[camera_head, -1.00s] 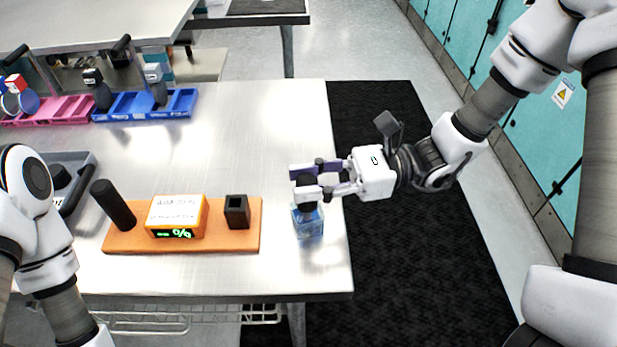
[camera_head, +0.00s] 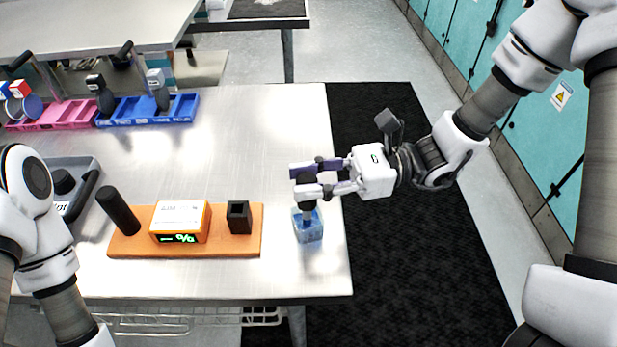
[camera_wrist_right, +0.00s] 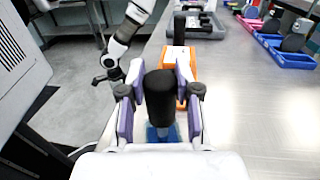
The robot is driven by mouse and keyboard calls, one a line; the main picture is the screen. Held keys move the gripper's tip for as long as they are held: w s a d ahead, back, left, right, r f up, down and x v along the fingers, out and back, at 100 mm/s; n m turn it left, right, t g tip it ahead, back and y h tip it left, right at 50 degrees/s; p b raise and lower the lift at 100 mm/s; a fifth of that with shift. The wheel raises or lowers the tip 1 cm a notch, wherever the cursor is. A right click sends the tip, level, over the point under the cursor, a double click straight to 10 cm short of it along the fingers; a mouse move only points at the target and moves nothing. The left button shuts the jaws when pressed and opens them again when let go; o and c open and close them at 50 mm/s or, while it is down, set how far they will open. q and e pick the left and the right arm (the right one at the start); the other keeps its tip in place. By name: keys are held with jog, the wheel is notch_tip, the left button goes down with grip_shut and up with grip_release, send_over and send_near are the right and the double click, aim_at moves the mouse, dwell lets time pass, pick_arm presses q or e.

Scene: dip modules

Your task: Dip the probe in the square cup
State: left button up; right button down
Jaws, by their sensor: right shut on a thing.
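My right gripper (camera_head: 308,180) is shut on the black handle of the probe (camera_head: 306,187), which stands about upright. The handle also shows between the fingers in the right wrist view (camera_wrist_right: 161,98). The square cup (camera_head: 309,232) is clear with blue in it and stands near the table's right edge, directly below the gripper. The probe's narrower lower part overlaps the cup's mouth in the head view; how deep its tip reaches is unclear. My left gripper (camera_wrist_right: 108,72) appears small in the right wrist view, away from the cup; its jaws are unclear.
Left of the cup lies an orange base (camera_head: 185,245) with a black post (camera_head: 118,210), an orange display box (camera_head: 180,222) and a black square holder (camera_head: 239,217). A grey tray (camera_head: 88,168), pink tray (camera_head: 70,115) and blue tray (camera_head: 150,110) stand farther away. The table's middle is clear.

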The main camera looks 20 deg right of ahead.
jog(key=shift+r+p, duration=2.15)
jog(key=shift+r, duration=0.65)
